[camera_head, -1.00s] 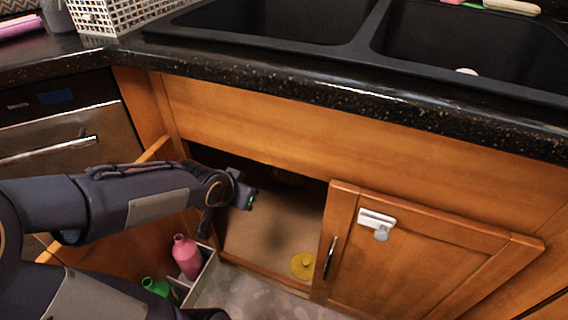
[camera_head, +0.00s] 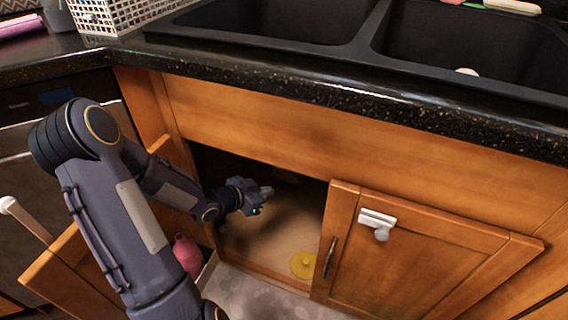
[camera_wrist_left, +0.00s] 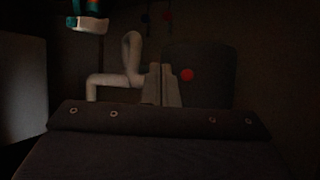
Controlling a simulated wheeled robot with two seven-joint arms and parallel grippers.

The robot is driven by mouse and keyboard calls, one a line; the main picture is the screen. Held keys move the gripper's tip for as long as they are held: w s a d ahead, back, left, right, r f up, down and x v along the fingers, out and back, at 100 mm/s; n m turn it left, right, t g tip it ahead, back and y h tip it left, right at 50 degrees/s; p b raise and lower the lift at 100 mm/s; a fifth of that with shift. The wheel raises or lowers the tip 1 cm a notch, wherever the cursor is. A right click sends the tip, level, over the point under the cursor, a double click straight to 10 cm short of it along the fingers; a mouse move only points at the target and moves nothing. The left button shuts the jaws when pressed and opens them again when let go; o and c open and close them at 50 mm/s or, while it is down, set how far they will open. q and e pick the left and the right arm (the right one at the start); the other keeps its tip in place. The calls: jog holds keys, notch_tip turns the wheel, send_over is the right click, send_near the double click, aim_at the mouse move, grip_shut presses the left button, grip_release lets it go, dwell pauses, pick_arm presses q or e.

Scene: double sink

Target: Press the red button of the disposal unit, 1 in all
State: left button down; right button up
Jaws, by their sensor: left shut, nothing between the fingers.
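In the left wrist view, the red button (camera_wrist_left: 187,74) is a small bright disc on the dark, rounded disposal unit (camera_wrist_left: 215,72). My left gripper (camera_wrist_left: 162,72) is shut and empty, with its fingers just left of the button in that picture; I cannot tell how far short of it they are. In the head view, my left gripper (camera_head: 266,192) reaches through the open left side of the cabinet under the sink. The disposal unit and button are hidden in the head view. My right gripper is not in view.
A pale bent pipe (camera_wrist_left: 130,66) stands left of the fingers in the dark cabinet. The right cabinet door (camera_head: 420,255) is closed; the left door (camera_head: 75,265) is open, near a pink bottle (camera_head: 188,255). A yellow disc-like item (camera_head: 303,265) lies at the cabinet's front.

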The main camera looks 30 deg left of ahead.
pick_arm(q)
jog(key=w+p, duration=0.1)
jog(key=w, duration=0.7)
jog(key=shift+w+a, duration=0.2)
jog(key=shift+a, duration=0.1)
jog(key=shift+w, duration=0.15)
dwell(1.7)
jog(key=shift+w+f+p, duration=0.1)
jog(key=shift+w+p, duration=0.15)
jog(key=shift+p, duration=0.05)
jog(key=shift+w+a, duration=0.1)
jog(key=shift+w, duration=0.4)
dwell(0.5)
jog(key=shift+s, duration=0.9)
